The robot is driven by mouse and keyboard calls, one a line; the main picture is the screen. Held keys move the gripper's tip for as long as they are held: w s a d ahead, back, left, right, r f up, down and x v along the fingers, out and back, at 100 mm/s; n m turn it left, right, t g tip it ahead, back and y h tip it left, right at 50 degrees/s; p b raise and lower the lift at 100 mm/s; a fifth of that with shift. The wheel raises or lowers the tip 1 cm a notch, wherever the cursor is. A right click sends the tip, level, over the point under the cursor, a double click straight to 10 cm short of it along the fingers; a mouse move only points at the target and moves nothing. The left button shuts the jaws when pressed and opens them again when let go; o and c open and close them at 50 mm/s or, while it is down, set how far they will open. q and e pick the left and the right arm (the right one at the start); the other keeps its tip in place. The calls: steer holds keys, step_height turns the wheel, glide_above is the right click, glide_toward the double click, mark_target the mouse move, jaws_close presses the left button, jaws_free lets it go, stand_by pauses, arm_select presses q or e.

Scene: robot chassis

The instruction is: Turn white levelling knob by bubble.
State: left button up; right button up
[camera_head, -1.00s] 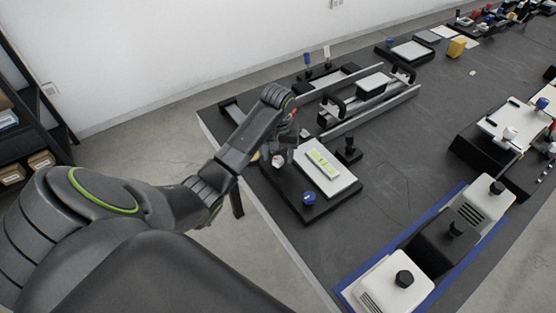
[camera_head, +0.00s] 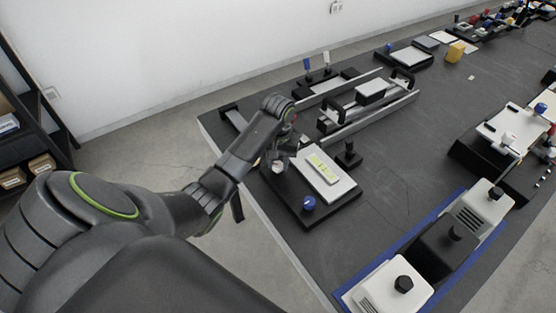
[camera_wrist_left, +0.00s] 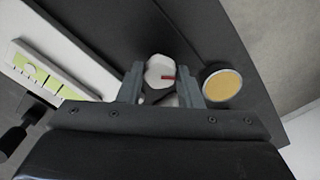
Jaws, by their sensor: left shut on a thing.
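In the head view my left gripper (camera_head: 282,156) is at the far-left corner of the black levelling base and the knob (camera_head: 278,166) shows only partly. The bubble level (camera_wrist_left: 45,73) is a yellow-green vial on a white plate; it also shows in the head view (camera_head: 321,168). My right gripper is not in view.
A blue knob (camera_head: 308,203) stands at the base's near corner and a black knob (camera_head: 349,150) at its right. A yellow-topped disc (camera_wrist_left: 222,84) lies beside the gripper. A rail fixture (camera_head: 368,107) stands behind.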

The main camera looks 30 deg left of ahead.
arm_select(q)
steer(key=m+p, duration=0.4)
steer(key=p, duration=0.1)
steer(key=shift+r, duration=0.3)
steer(key=shift+m+p, duration=1.2)
steer(key=shift+p, duration=0.05)
steer(key=shift+f+m+p, duration=0.2)
steer(key=shift+m+p, duration=0.45)
steer(key=shift+m, duration=0.35)
steer(key=shift+w, duration=0.1)
steer(key=o, duration=1)
